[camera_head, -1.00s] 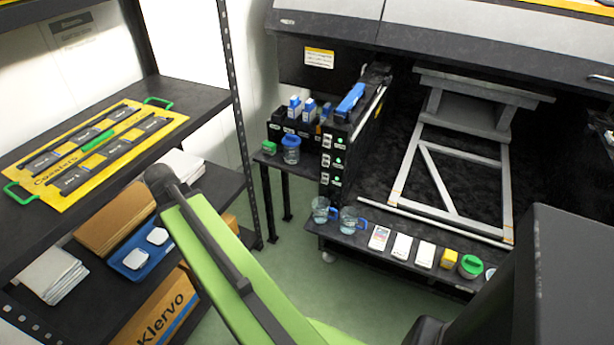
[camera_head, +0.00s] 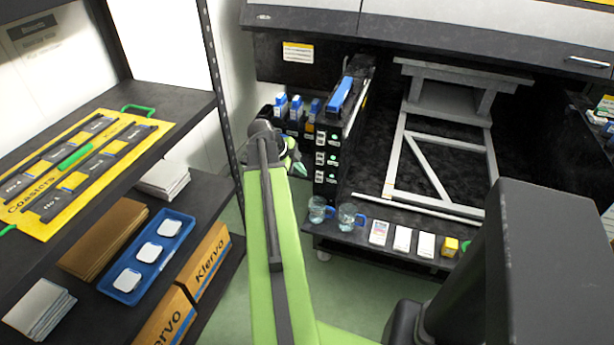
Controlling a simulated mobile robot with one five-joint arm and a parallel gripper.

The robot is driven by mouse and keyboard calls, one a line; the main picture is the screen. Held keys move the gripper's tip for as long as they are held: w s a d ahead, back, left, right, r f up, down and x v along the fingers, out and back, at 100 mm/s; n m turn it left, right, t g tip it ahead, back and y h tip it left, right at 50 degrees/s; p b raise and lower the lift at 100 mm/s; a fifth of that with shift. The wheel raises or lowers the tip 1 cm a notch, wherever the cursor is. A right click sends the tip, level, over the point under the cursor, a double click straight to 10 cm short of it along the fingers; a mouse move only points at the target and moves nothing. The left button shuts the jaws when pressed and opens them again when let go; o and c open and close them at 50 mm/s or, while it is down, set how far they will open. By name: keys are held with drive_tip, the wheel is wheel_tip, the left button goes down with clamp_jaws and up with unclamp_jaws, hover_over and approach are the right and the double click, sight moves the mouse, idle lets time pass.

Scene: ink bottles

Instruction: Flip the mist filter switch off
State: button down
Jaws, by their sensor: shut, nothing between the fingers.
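A black switch panel (camera_head: 327,160) is on the front end of the printer's left side wall. It carries a column of several small pale switches (camera_head: 320,158), with green lights beside some of them. The labels are too small to read, so I cannot tell which is the mist filter switch or its position. My gripper (camera_head: 299,168) is shut and empty, just left of the panel and partly hidden by my green arm. It looks apart from the switches, but the depth gap is hard to judge.
Ink bottles (camera_head: 296,106) stand left of the panel, behind my arm. Two glass mugs (camera_head: 346,216) stand on the low ledge below it, with white cards and a yellow box (camera_head: 449,246) to their right. A dark shelf (camera_head: 190,100) with coasters and a blue tray (camera_head: 183,226) fills the left.

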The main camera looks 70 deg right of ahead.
drive_tip(key=b, duration=0.8)
approach(320, 182)
wheel_tip(320, 182, down, 5)
drive_tip(key=s+a, duration=0.1)
drive_tip(key=s, duration=0.1)
drive_tip(key=d, duration=0.3)
drive_tip(key=shift+d, duration=0.15)
drive_tip(key=shift+f+b, duration=0.3)
drive_tip(key=shift+b, duration=0.1)
drive_tip(key=shift+d+r+h, duration=0.1)
drive_tip(key=shift+r+h, duration=0.05)
drive_tip(key=shift+h, duration=0.15)
drive_tip(key=shift+r, duration=0.1)
